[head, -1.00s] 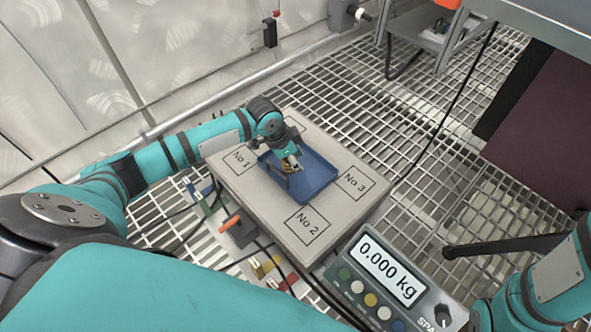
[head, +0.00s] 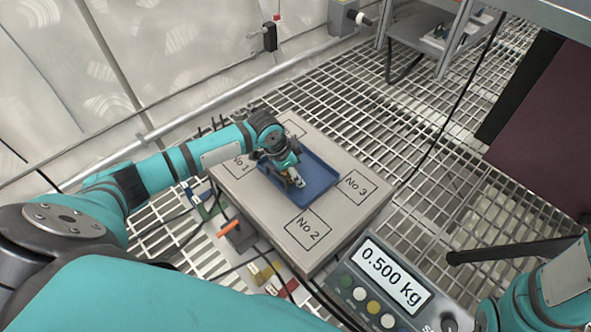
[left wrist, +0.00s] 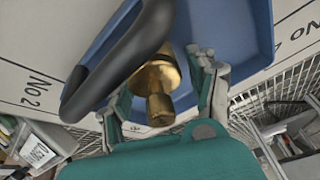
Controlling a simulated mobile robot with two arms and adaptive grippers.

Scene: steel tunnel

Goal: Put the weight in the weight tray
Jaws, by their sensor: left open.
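The brass weight (left wrist: 158,78) stands in the blue weight tray (head: 318,188), between the fingers of my left gripper in the left wrist view. My left gripper (head: 294,180) is open and low over the tray; the weight is mostly hidden by it in the head view. The tray rim also shows in the left wrist view (left wrist: 262,30). A dark curved handle (left wrist: 122,55) crosses beside the weight and hides part of it. The tray sits on the grey scale platform (head: 262,207). My right gripper is out of view; only part of my right arm shows.
The scale display (head: 391,275) reads 0.500 kg. The platform has marked squares, including No 2 (head: 308,229) and No 3 (head: 353,187). Cables and small coloured items lie in front of the platform. A black bar (head: 505,247) lies at right over the grating.

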